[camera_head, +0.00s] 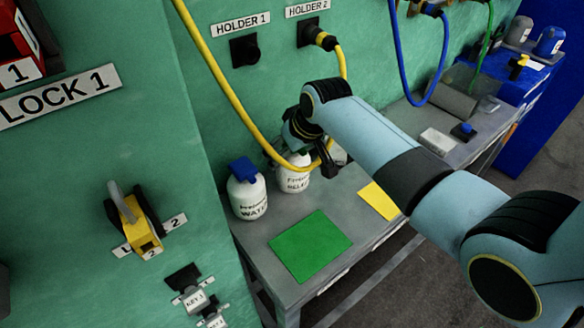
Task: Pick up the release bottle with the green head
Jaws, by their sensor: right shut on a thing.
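The white release bottle (294,181) stands at the back of the grey table, against the green wall, with "RELEASE" lettering partly legible. Its head is mostly hidden behind my right gripper (308,154), so its green colour is hard to make out. My right gripper is at the top of this bottle and shut on it. I cannot tell whether the bottle's base touches the table. A similar white water bottle (248,196) with a blue head stands just left of it. My left gripper is not in view.
A green mat (310,246) and a yellow mat (379,200) lie on the table (258,240). A yellow hose (228,93) loops down close to my right gripper from holder 2 (312,34). Holder 1 (245,50) is empty. A blue hose (403,70) hangs farther right.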

